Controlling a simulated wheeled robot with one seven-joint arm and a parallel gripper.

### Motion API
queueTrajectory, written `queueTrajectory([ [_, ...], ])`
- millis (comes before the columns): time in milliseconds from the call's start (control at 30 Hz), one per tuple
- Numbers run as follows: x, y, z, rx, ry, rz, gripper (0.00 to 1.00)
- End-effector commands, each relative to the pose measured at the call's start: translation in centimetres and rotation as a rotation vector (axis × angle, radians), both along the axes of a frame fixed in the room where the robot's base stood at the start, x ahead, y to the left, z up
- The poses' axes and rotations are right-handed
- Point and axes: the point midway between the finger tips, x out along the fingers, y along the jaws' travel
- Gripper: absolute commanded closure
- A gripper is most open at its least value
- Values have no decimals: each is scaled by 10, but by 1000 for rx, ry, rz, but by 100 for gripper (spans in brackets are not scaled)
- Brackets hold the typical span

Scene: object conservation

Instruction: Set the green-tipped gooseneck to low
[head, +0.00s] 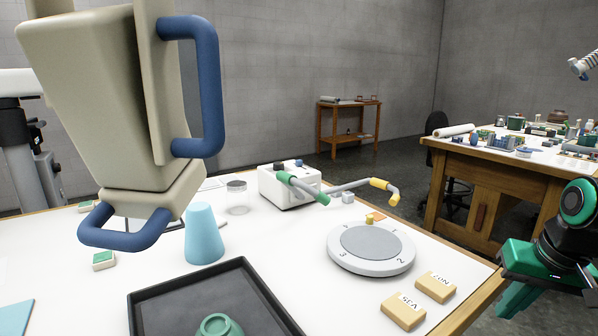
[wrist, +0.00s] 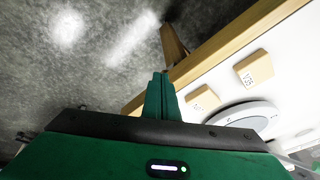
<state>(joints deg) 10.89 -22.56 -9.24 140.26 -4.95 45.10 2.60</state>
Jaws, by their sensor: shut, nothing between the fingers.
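The green-tipped gooseneck (head: 305,189) runs from a white box (head: 290,190) toward the right over the table, and its green tip end points right and slightly down. A yellow-tipped gooseneck (head: 352,185) extends from the same box further right. My gripper (head: 512,298) is green, at the right edge of the head view, beyond the table's right edge and far from the gooseneck. Its fingers (wrist: 160,90) are together and empty in the wrist view.
A grey round turntable (head: 343,261) and two tan labelled blocks (head: 403,311) lie between my gripper and the box. A black tray (head: 165,300), a light-blue cone (head: 204,236) and a large beige instrument (head: 105,90) with blue handles stand at left. A second cluttered table (head: 462,158) is behind.

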Motion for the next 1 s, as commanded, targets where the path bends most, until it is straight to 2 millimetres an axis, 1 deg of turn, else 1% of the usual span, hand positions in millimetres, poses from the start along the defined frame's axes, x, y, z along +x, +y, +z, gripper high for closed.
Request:
queueTrajectory([
  [33, 44, 19, 14, 12, -93, 72, 100],
  [67, 70, 35, 24, 28, -157, 118, 100],
  [100, 103, 57, 39, 55, -240, 175, 100],
  [167, 146, 96, 64, 111, -363, 257, 100],
  [200, 170, 123, 82, 156, -438, 308, 100],
  [267, 199, 164, 109, 232, -543, 376, 100],
  [300, 213, 189, 126, 287, -607, 414, 100],
  [333, 222, 207, 139, 328, -650, 439, 100],
  [400, 235, 243, 168, 421, -735, 488, 100],
  [500, 243, 278, 198, 528, -815, 532, 100],
  [600, 245, 296, 216, 590, -857, 553, 100],
  [700, 245, 301, 222, 612, -871, 559, 100],
  [1000, 246, 302, 221, 610, -870, 559, 100],
])
